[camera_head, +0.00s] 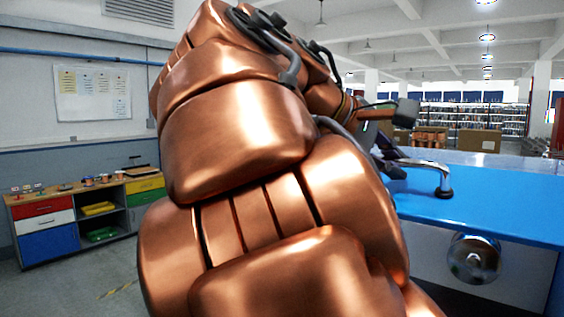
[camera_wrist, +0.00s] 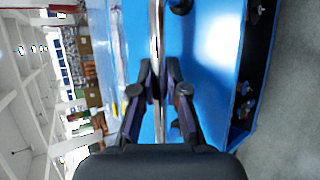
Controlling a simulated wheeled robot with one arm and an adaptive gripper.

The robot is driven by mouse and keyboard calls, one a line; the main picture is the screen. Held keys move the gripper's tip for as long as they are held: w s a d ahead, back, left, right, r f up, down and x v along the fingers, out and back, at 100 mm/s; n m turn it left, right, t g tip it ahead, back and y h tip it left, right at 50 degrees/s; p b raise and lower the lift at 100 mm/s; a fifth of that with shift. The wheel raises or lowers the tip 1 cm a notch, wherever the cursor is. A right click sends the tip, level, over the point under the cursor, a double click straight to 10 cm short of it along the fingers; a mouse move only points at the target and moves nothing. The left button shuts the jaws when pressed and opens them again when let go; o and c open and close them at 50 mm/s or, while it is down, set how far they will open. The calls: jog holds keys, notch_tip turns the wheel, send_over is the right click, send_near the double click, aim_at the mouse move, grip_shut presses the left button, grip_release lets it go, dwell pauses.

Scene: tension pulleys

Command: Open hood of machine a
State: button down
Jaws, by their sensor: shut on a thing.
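A blue machine panel (camera_head: 490,205) with a silver bar handle (camera_head: 428,166) is at the right in the head view. The handle ends in a dark round foot (camera_head: 444,192). In the wrist view the handle (camera_wrist: 156,30) runs up the middle over the blue panel (camera_wrist: 212,50). My gripper (camera_wrist: 159,68) has its two dark fingers closed on the handle, one on each side. In the head view my gripper (camera_head: 388,153) is mostly hidden behind my copper arm. The blue panel looks flat there; its far left part is hidden.
A round metal knob (camera_head: 473,258) is on the pale front below the blue panel. A dark recess (camera_wrist: 262,60) shows beyond the panel edge in the wrist view. A low cabinet (camera_head: 90,210) with coloured drawers stands at the left wall. Grey floor (camera_head: 70,280) in front of it is open.

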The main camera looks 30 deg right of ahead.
jog(key=c, duration=1.2)
grip_release()
